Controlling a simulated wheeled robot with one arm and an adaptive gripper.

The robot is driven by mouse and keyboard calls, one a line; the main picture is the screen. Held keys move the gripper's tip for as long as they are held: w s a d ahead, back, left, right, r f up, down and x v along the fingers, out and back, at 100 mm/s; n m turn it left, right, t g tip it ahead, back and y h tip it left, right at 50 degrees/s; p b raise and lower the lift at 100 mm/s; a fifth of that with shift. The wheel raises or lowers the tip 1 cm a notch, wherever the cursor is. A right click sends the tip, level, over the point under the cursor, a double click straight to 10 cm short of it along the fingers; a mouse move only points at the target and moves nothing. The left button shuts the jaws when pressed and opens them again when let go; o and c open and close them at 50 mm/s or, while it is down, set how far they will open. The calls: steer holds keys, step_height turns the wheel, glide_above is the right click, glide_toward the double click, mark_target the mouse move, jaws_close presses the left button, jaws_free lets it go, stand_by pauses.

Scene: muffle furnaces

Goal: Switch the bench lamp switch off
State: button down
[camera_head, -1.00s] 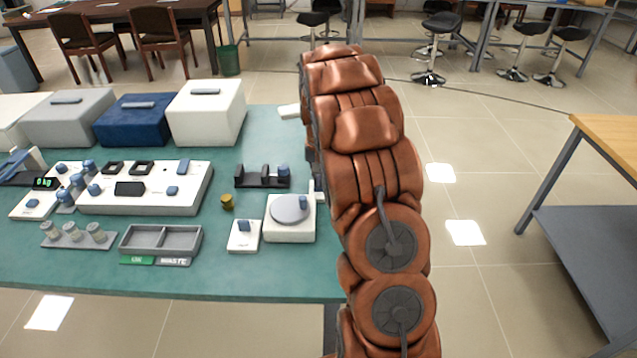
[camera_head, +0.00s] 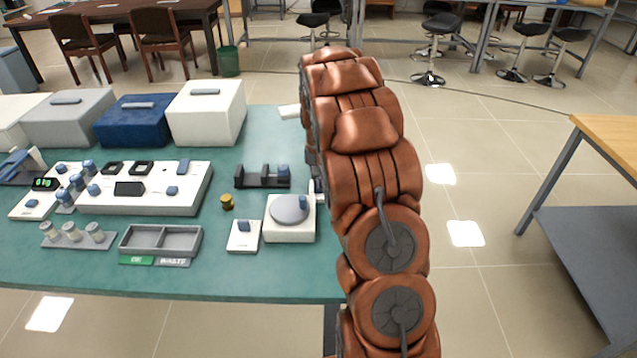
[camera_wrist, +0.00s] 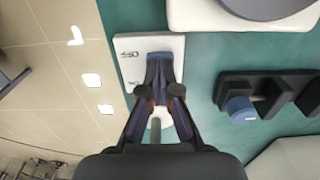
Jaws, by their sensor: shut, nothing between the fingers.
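A white switch plate (camera_wrist: 130,72) with OFF and ON lettering, upside down here, lies on the green bench in the wrist view. Its blue rocker (camera_wrist: 160,57) is at the OFF end, partly covered by my fingertips; its tilt cannot be told. My gripper (camera_wrist: 160,66) is shut and empty, its tips over or against the rocker; contact is unclear. In the head view my arm hides the gripper and most or all of this plate. No lamp can be made out.
A white device with a round disc (camera_head: 290,208) and a black rack with a blue cylinder (camera_wrist: 240,108) stand close to the plate. Another white plate with a blue rocker (camera_head: 243,236) lies left of the device. The green bench's (camera_head: 260,285) edge and open floor are near.

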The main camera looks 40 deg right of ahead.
steer(key=shift+r+p, duration=0.4)
steer(key=shift+r, duration=3.05)
steer(key=shift+s+a+r, duration=0.1)
steer(key=shift+a+r, duration=0.05)
steer(key=shift+a, duration=0.1)
steer(key=s+a+r+n, duration=0.2)
steer(key=s+a+r, duration=0.1)
steer(key=s+a, duration=0.45)
steer(key=s+a+r+n, duration=0.1)
steer(key=s+a+r, duration=0.3)
steer(key=s+a, duration=0.3)
steer(key=s+a+n, duration=0.1)
steer(key=s+a, duration=0.2)
steer(key=s, duration=0.4)
steer(key=s+a+n+g, duration=0.1)
steer(key=s+a+n, duration=0.1)
steer(key=s+a, duration=0.2)
steer(key=s+a+f+n, duration=0.1)
steer(key=s+a, duration=0.3)
steer(key=s, duration=0.6)
steer(key=shift+a+g+p, duration=0.2)
steer(key=shift+g+p, duration=0.2)
steer(key=shift+p, duration=0.05)
